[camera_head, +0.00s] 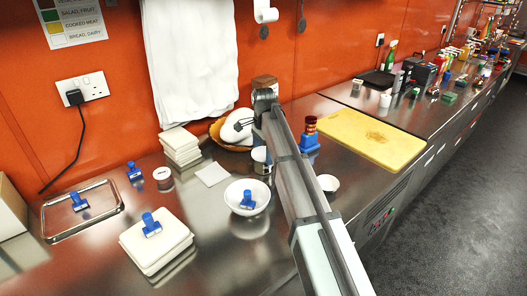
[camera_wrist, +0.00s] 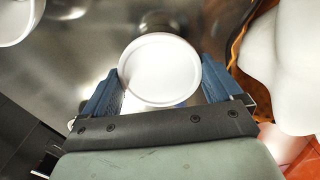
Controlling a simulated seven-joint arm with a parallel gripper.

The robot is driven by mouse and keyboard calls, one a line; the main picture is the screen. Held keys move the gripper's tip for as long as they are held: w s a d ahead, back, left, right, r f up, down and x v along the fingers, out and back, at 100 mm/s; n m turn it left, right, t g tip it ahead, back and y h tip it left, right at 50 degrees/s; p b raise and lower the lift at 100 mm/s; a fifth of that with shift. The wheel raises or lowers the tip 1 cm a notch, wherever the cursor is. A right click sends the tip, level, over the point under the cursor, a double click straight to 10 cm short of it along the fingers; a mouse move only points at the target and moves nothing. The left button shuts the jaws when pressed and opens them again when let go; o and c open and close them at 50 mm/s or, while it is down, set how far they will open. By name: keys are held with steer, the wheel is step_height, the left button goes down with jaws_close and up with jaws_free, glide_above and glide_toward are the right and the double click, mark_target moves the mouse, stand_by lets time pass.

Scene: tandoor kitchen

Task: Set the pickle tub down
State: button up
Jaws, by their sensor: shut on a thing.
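The pickle tub shows in the wrist view as a round white lid (camera_wrist: 158,66) seen from above. My gripper (camera_wrist: 161,84) has its two blue fingers on either side of the tub and is shut on it. In the head view a small round white-topped tub (camera_head: 260,154) shows just left of my arm, low over the steel counter, and appears to be the same one. My arm hides part of it and the fingers there. Its base is hidden, so I cannot tell whether it touches the counter.
A basket with a white bundle (camera_head: 236,127) stands close on the left. A white bowl (camera_head: 247,196) with a blue-handled stamp, a white card (camera_head: 212,174) and a small dish (camera_head: 328,183) surround the spot. A blue-and-red item (camera_head: 309,137) and yellow board (camera_head: 371,138) are right.

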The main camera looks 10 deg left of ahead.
steer(key=shift+f, duration=0.1)
steer(key=o, duration=1.3)
steer(key=shift+c, duration=0.2)
step_height(320, 180, up, 12)
steer(key=shift+r, duration=0.2)
